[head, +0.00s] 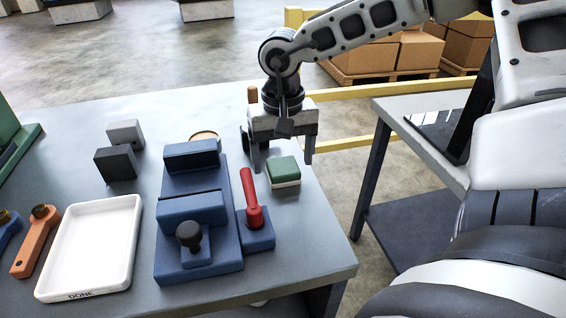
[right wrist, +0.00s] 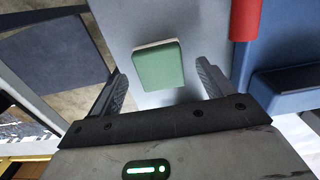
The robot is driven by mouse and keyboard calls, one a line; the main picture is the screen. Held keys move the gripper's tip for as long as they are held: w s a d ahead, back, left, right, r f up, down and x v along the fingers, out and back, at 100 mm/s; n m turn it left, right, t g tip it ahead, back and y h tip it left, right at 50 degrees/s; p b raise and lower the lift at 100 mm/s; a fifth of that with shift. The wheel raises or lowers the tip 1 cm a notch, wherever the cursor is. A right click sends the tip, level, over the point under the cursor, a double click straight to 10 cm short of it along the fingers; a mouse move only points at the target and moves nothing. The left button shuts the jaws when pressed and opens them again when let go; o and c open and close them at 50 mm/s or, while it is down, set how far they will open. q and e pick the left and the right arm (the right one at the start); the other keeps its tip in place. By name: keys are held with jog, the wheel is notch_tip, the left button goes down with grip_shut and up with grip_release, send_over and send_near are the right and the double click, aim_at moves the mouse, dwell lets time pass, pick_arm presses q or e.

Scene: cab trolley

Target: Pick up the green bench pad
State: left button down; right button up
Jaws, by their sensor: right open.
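The green bench pad (head: 283,171) is a small block with a green top and a pale lower layer. It lies on the grey table near its right edge, just right of the red-handled blue device. My right gripper (head: 283,160) is open above the pad, its fingers pointing down. In the right wrist view the pad (right wrist: 158,66) lies ahead of the gap between the two open fingers (right wrist: 165,85), with nothing held. Whether the fingertips are level with the pad I cannot tell. My left gripper is not in view.
The red handle (head: 251,197) stands up close to the pad's left, beside a blue vise (head: 193,212). A white tray (head: 137,215) marked DONE, dark and grey blocks (head: 116,164) and an orange tool (head: 35,242) lie further left. A yellow rail (head: 345,143) runs behind the table.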

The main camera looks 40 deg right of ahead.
notch_tip(320, 180, down, 2)
jog(key=shift+f, duration=0.1)
jog(key=c, duration=1.1)
